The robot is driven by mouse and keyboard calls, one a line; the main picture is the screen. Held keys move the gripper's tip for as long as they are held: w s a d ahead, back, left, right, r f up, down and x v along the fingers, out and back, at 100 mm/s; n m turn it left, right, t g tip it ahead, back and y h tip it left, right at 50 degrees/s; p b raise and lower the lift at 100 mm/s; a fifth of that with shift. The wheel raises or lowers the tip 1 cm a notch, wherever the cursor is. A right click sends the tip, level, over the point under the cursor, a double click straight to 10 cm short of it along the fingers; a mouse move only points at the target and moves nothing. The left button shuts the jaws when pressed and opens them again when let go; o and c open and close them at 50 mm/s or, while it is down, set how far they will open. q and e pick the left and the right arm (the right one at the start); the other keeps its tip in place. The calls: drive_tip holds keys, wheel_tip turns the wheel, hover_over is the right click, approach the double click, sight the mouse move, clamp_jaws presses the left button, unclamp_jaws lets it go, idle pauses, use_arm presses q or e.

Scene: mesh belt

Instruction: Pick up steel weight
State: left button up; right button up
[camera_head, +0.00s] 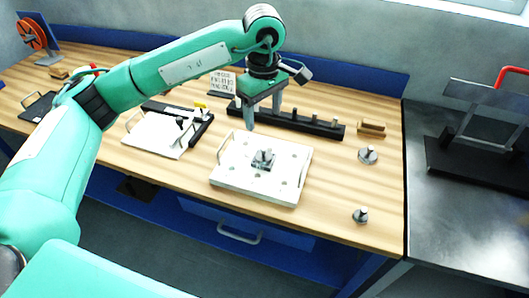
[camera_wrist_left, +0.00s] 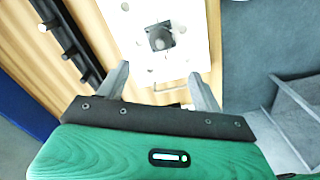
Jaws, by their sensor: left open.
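My left gripper (camera_head: 264,112) is open and empty, pointing down above the back edge of a white board with holes (camera_head: 232,178). A small grey metal piece with an upright knob (camera_head: 264,157) sits on that board. In the left wrist view this piece (camera_wrist_left: 160,37) lies beyond the open fingertips (camera_wrist_left: 158,76), apart from them. Two grey knobbed metal weights stand on the bare wood to the right, one farther back (camera_head: 368,155) and one near the front edge (camera_head: 360,216). I cannot tell which piece is the steel weight. My right gripper is not in view.
A black rack with several pegs (camera_head: 318,127) stands behind the board. A second white board (camera_head: 152,138) with a black frame lies left. A small wooden block (camera_head: 372,128) is at back right. A dark metal table (camera_head: 455,220) adjoins on the right.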

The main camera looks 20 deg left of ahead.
use_arm(q)
drive_tip(key=p, duration=0.1)
hover_over(264, 147)
wheel_tip(264, 147, down, 6)
drive_tip(key=shift+s+f, duration=0.1)
drive_tip(key=shift+f, duration=0.6)
wheel_tip(264, 147, down, 4)
drive_tip(key=p, duration=0.2)
drive_tip(key=shift+p, duration=0.3)
drive_tip(key=shift+f, duration=0.55)
drive_tip(key=c, duration=1)
drive_tip(key=shift+c, duration=1)
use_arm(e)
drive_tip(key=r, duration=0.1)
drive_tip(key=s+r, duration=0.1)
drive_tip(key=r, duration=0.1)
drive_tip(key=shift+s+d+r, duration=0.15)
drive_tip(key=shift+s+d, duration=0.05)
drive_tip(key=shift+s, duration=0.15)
